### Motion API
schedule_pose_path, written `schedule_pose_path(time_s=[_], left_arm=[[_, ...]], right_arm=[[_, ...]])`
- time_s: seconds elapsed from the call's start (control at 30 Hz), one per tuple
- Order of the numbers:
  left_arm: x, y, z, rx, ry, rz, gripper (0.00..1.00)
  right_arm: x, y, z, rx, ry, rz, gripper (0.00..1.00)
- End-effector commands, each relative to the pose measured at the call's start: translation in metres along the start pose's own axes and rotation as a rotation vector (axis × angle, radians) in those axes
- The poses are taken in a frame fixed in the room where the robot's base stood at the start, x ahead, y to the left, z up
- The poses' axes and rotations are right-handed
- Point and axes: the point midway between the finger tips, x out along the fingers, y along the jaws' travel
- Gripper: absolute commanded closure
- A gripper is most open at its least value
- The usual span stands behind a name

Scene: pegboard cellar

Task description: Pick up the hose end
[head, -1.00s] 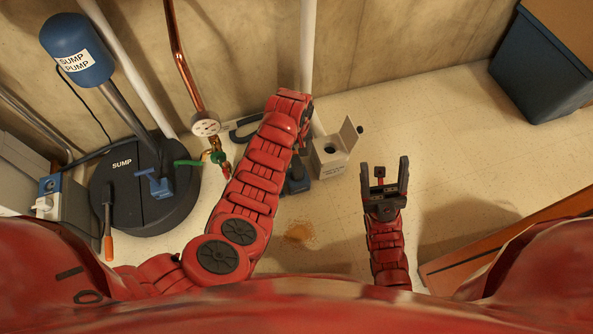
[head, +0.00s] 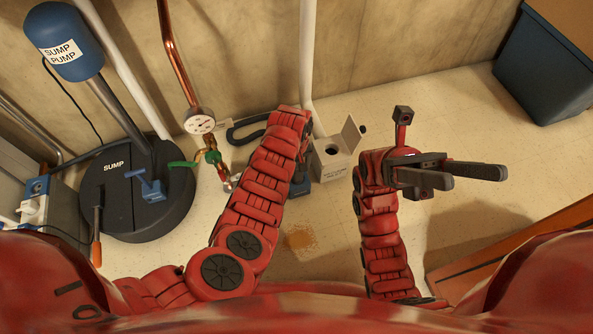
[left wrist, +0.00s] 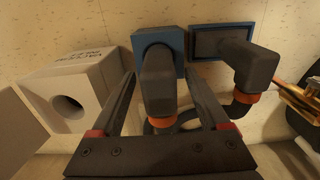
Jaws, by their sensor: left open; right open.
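In the left wrist view my left gripper (left wrist: 160,73) is open. Its two dark fingers stand on either side of a black hose elbow with an orange collar (left wrist: 160,88), in front of a blue block (left wrist: 173,45). I cannot tell whether they touch it. A second, similar black elbow (left wrist: 250,66) lies to the right, by a blue-framed dark piece (left wrist: 207,42). In the head view my left arm hides most of this spot; part of a black hose (head: 245,132) shows beside it. My right gripper (head: 478,177) is open and empty, pointing right.
A pale box with a round opening and raised flap (head: 333,160) stands just right of my left gripper. The sump lid (head: 125,218), a gauge on a copper pipe (head: 200,122) and a green-handled valve (head: 186,163) are left. A blue bin (head: 540,80) stands back right.

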Motion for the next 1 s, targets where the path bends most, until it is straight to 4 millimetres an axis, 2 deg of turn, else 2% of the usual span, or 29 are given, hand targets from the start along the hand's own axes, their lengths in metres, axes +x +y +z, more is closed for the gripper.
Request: schedule_pose_path(time_s=[0.2,0.5,0.9,0.93,1.0], left_arm=[[0.009,0.001,-0.001,0.001,0.002,0.002,0.21],[0.009,0.001,0.000,0.000,0.002,0.001,0.23],[0.009,0.001,0.000,0.000,0.001,0.001,0.95],[0.009,0.001,0.000,0.000,0.001,0.001,1.00],[0.009,0.001,0.000,0.000,0.001,0.001,1.00]], right_arm=[[0.022,0.012,-0.016,0.018,0.151,0.083,0.36],[0.025,0.013,-0.018,0.020,0.165,0.092,0.36],[0.025,0.013,-0.018,0.020,0.164,0.090,0.36],[0.025,0.013,-0.018,0.020,0.164,0.090,0.36],[0.025,0.013,-0.018,0.020,0.164,0.090,0.36]])
